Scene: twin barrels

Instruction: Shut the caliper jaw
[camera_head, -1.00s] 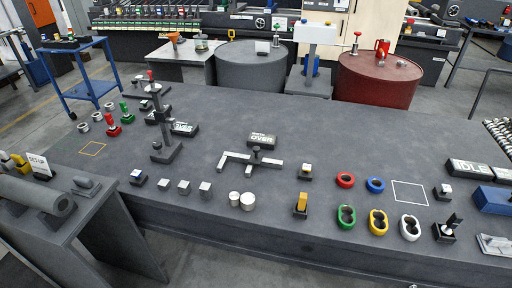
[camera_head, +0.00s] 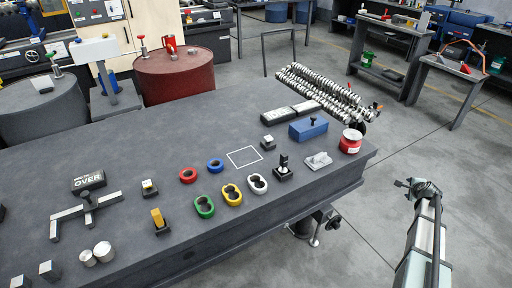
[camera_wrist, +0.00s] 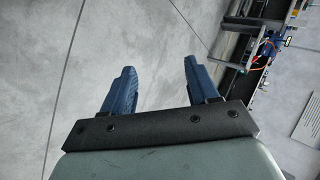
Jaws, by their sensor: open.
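The caliper (camera_head: 70,216) is a flat grey beam with short jaw arms, lying on the dark bench at the left of the head view. A sign reading OVER (camera_head: 88,182) stands on a post at its middle. A gap shows between its jaw arms, but the exact opening is hard to tell. My gripper (camera_wrist: 160,72) is open and empty in the wrist view, its two blue fingers apart over bare concrete floor. My arm shows at the right of the head view, off the bench and far from the caliper; its fingers are not clear there.
The bench (camera_head: 150,150) also holds red (camera_head: 188,175) and blue rings, green, yellow and white two-hole pieces, a blue block (camera_head: 308,128) and a red-and-white can (camera_head: 350,141). A red barrel (camera_head: 174,74) stands behind. Open floor lies right of the bench.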

